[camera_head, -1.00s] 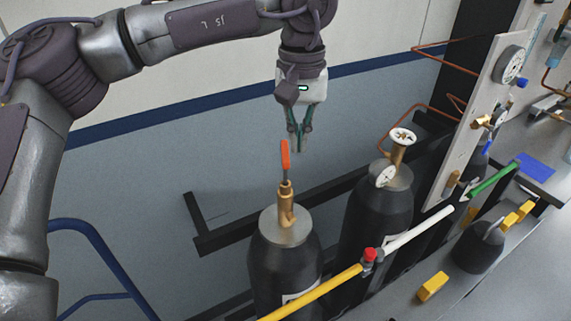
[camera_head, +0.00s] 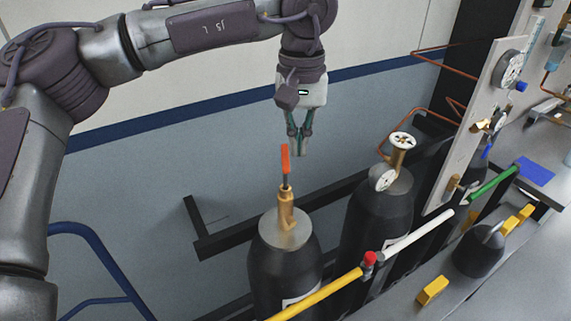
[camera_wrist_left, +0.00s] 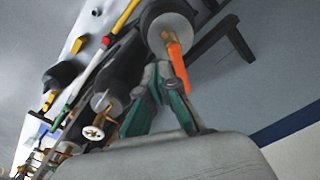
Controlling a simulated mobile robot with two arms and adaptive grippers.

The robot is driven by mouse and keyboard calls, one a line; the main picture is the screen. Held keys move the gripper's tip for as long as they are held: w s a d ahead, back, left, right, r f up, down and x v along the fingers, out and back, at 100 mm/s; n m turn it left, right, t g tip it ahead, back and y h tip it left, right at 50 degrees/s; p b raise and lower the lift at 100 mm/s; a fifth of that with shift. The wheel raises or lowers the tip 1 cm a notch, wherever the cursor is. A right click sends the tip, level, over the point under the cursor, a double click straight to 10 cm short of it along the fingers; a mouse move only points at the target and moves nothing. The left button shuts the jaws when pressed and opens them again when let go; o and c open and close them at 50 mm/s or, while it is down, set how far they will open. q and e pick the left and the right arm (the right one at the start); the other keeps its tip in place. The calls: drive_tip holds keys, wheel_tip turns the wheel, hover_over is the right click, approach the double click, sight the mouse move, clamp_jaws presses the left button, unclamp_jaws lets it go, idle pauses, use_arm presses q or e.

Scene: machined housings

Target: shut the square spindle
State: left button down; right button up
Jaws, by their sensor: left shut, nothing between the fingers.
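A brass cylinder valve (camera_head: 287,210) stands upright on the nearest dark gas cylinder (camera_head: 283,265). A thin upright key with an orange handle (camera_head: 285,160) stands on top of the valve, where its spindle is; the square itself is too small to make out. My left gripper (camera_head: 298,153) points down, shut and empty, just right of the orange handle in the head view. In the left wrist view its teal fingers (camera_wrist_left: 160,72) meet close beside the orange handle (camera_wrist_left: 178,62); I cannot tell whether they touch. My right gripper is not in view.
A second dark cylinder (camera_head: 375,225) with a white handwheel (camera_head: 403,140) stands to the right. A yellow bar (camera_head: 320,293) crosses in front. A panel with a gauge (camera_head: 510,68) and copper pipes is at the right. A dark rail (camera_head: 235,240) runs behind the cylinders.

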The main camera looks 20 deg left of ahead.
sight(288, 166)
use_arm(q)
drive_tip(key=shift+f, duration=0.15)
wheel_tip(288, 166, down, 3)
drive_tip(key=shift+f+b, duration=0.2)
drive_tip(key=shift+b, duration=1.05)
drive_tip(key=shift+s+a, duration=0.2)
drive_tip(key=shift+s, duration=0.1)
drive_tip(key=shift+s+a+b, duration=0.4)
drive_tip(key=shift+a+b, duration=0.05)
drive_tip(key=shift+a, duration=0.1)
idle(1.0)
drive_tip(key=shift+s+a, duration=0.15)
drive_tip(key=shift+a, duration=0.55)
idle(0.6)
drive_tip(key=shift+a, duration=0.55)
idle(0.6)
drive_tip(key=shift+d, duration=0.2)
